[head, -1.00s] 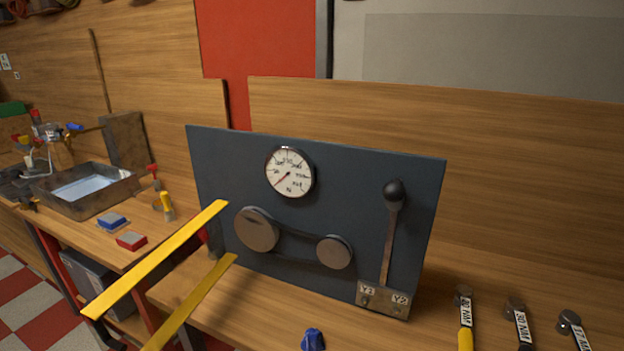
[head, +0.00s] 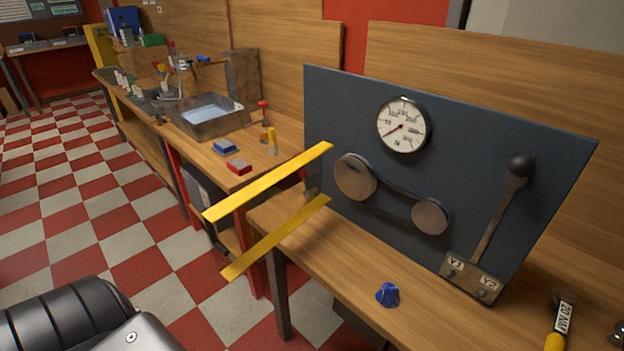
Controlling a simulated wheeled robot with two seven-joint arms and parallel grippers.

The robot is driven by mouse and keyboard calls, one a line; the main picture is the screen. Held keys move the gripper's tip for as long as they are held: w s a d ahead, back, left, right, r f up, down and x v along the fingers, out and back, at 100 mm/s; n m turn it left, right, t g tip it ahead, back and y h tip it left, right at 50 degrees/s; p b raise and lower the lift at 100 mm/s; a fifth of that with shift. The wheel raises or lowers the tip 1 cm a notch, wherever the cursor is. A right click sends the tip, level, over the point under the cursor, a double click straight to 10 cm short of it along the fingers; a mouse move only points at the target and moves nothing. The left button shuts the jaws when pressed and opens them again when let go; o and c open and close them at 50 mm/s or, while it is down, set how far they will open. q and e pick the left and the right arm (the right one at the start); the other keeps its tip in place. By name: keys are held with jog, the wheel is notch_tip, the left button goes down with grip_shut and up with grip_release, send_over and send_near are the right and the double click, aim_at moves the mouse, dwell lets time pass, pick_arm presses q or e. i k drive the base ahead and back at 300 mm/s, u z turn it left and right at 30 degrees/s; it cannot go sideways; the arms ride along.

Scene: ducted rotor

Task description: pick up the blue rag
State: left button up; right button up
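The blue rag (head: 387,294) is a small crumpled blue lump. It lies on the wooden bench top (head: 330,258) in front of the dark panel, near the bench's front edge. Nothing touches it. Neither of my grippers is in view. A black and grey part of my own arm shows at the lower left, without its gripper.
The dark panel (head: 455,115) with gauge, discs and lever stands behind the rag. Two yellow bars (head: 268,182) stick out to its left. A torque wrench (head: 560,318) lies at the right. A metal tray (head: 207,130) and a blue block (head: 224,147) are on the left bench.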

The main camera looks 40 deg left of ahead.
aim_at(387, 295)
jog(key=z, duration=2.6)
jog(key=k, duration=2.4)
jog(key=u, duration=1.75)
jog(key=i, duration=1)
jog(key=u, duration=0.05)
